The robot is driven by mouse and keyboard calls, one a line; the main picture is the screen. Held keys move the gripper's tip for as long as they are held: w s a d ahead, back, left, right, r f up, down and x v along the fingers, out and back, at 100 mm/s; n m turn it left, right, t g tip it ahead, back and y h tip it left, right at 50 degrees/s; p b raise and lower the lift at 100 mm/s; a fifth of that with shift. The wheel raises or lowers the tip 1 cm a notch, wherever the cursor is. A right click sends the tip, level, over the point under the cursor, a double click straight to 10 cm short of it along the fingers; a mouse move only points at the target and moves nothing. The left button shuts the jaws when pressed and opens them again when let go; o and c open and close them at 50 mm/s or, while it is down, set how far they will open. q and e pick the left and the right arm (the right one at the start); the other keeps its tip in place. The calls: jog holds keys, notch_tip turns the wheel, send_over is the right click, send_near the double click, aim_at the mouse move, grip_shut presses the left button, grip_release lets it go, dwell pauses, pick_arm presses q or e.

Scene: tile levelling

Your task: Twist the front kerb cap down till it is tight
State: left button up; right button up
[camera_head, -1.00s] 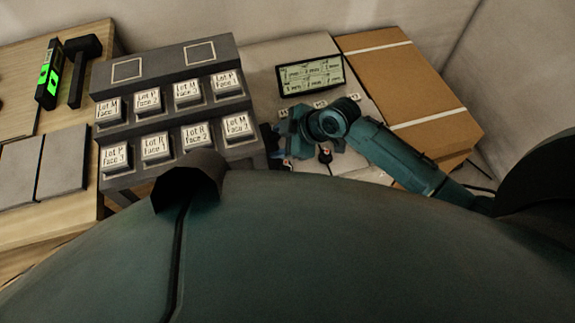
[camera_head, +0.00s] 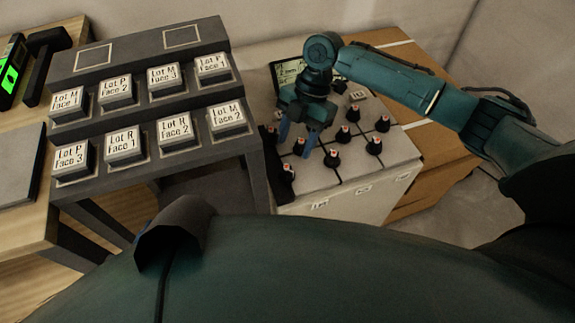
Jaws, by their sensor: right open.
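Several black caps with orange-red tops stand on the pale tiled top of a white block (camera_head: 400,158). Among them are caps at the front left (camera_head: 287,172), the front middle (camera_head: 331,157) and the front right (camera_head: 374,145). I cannot tell which is the front kerb cap; no readable label marks it. My right gripper (camera_head: 297,138) points down over the left-middle of the tiles. Its blue fingers are apart, with no cap seen held between them. It hides part of the tiles behind it. My left gripper is out of view.
A dark stepped rack (camera_head: 210,145) with labelled sample blocks stands left of the tiles. A display (camera_head: 290,72) stands behind the tiles, partly hidden by my right arm. A brown box (camera_head: 440,165) is to the right. A wooden table (camera_head: 20,225) is at far left.

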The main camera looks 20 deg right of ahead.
jog(key=b+x, duration=0.1)
jog(key=x, duration=0.6)
jog(key=shift+a+f, duration=0.1)
jog(key=shift+a, duration=0.05)
jog(key=shift+c, duration=0.4)
jog(key=shift+s, duration=0.1)
jog(key=c, duration=0.9)
